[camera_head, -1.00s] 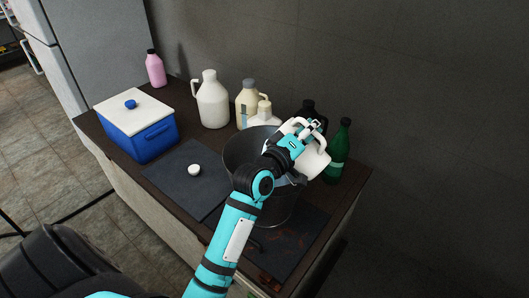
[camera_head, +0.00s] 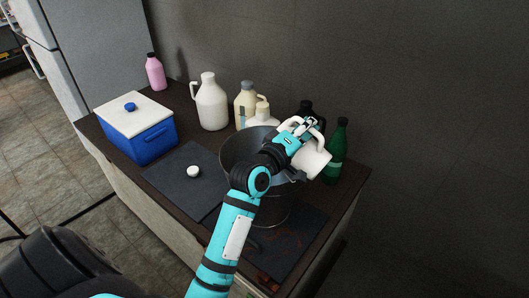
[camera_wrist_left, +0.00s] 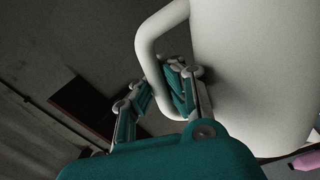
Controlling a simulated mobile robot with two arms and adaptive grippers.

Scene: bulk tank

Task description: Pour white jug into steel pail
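The white jug (camera_head: 314,162) is tilted over the right side of the steel pail in the head view. Its body and handle also show in the left wrist view (camera_wrist_left: 255,75). My left gripper (camera_head: 308,126) is at the jug's handle, with its fingers around the handle and closed on it. The steel pail (camera_head: 270,208) stands on the counter, partly hidden behind my left arm. The inside of the pail and the jug's mouth are largely hidden, so I cannot tell whether anything flows. My right gripper is not in view.
A white cap (camera_head: 193,171) lies on a dark mat (camera_head: 180,190). A blue cooler (camera_head: 152,138) with a white lid stands left. A cream jug (camera_head: 211,102), a pink bottle (camera_head: 155,72) and a green bottle (camera_head: 336,152) stand along the wall.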

